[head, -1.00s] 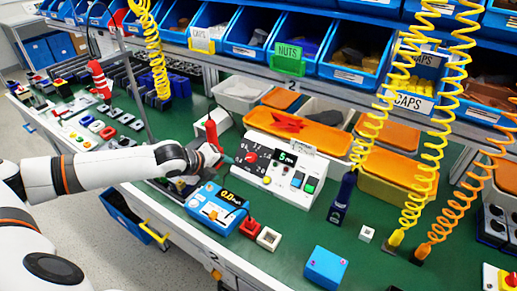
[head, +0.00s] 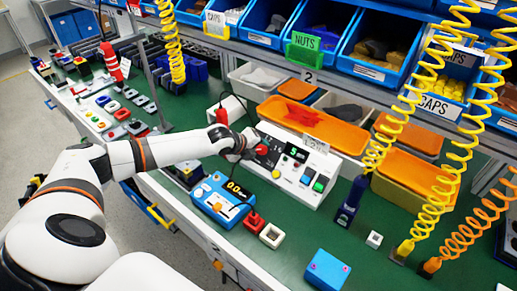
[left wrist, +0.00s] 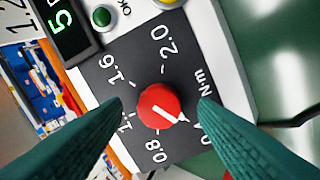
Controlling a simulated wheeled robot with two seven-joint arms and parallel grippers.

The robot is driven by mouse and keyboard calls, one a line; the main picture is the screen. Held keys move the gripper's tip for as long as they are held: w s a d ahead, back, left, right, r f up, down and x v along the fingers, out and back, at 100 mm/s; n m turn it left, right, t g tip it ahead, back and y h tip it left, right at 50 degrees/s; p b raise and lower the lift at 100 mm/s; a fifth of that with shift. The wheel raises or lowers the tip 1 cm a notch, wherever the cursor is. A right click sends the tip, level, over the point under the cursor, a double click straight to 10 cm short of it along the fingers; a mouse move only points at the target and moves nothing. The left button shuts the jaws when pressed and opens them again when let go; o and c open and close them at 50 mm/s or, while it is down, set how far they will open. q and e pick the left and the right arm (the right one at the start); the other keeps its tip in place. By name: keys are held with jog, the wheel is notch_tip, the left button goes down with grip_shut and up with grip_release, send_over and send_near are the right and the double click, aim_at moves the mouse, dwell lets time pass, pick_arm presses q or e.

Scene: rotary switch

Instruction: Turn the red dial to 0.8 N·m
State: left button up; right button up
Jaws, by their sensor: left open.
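The red dial (head: 262,149) sits on the dark face of a white control box (head: 297,187). In the left wrist view the round red dial (left wrist: 159,106) has a white pointer line aimed to the lower right. The pointer lies on the far side of the 0.8 mark (left wrist: 155,149) from 1.6, toward a label partly hidden by the right finger. My left gripper (left wrist: 162,104) is open, with one green finger on each side of the dial and visible gaps. In the head view my left gripper (head: 250,147) is at the dial. My right gripper is out of view.
A green display (head: 296,153) and several buttons are on the same box. A blue meter (head: 220,200) stands in front of it. Coiled yellow cords (head: 415,165) hang to the right.

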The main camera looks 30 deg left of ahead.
pick_arm(q)
jog(key=shift+w+d+f, duration=0.1)
jog(key=shift+w+f, duration=0.3)
jog(key=shift+f, duration=0.05)
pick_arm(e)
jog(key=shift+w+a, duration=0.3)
pick_arm(q)
jog(key=c, duration=1)
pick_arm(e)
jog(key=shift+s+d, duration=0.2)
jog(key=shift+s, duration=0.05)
pick_arm(q)
jog(key=shift+r+m, duration=0.1)
jog(key=shift+m, duration=0.2)
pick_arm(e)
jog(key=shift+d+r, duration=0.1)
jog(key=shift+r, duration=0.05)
pick_arm(q)
jog(key=m+p, duration=0.2)
jog(key=m, duration=0.3)
jog(key=shift+r, duration=0.1)
jog(key=m+p, duration=0.2)
jog(key=m, duration=0.2)
jog(key=shift+w+g, duration=0.1)
jog(key=shift+g, duration=0.2)
jog(key=shift+m+p, duration=0.45)
jog(key=shift+m, duration=0.55)
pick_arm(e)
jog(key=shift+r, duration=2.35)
